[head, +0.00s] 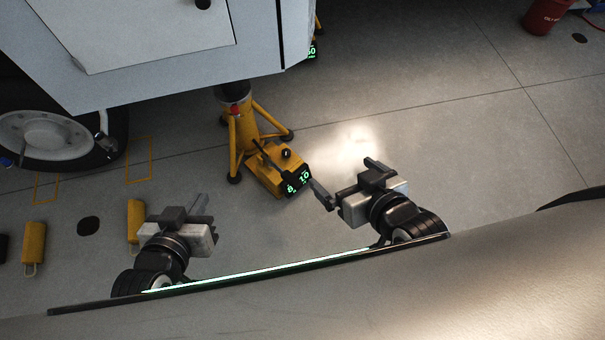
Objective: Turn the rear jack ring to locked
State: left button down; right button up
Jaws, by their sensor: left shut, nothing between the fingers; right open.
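A yellow tripod jack (244,130) stands under the pale body at upper centre. It has a red mark (234,109) near its collar and a yellow box with a lit green display (296,180) at its foot. A dark handle (270,160) crosses the box. The ring itself is too small to make out, and the jack's top is hidden under the body. My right gripper (342,173) is open and empty, right of the box; its left finger appears close to the display, contact unclear. My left gripper (199,207) is shut and empty, lower left of the jack.
A second yellow jack (312,47) shows partly behind the body's corner. A large wheel (55,138) stands at left. Yellow chocks (34,243) and (135,218) a second chock lie on the floor. A red bucket (543,16) is at upper right.

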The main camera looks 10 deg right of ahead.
aim_at(235, 108)
jog(key=u, duration=0.6)
jog(key=i, duration=0.75)
jog(key=u, duration=0.3)
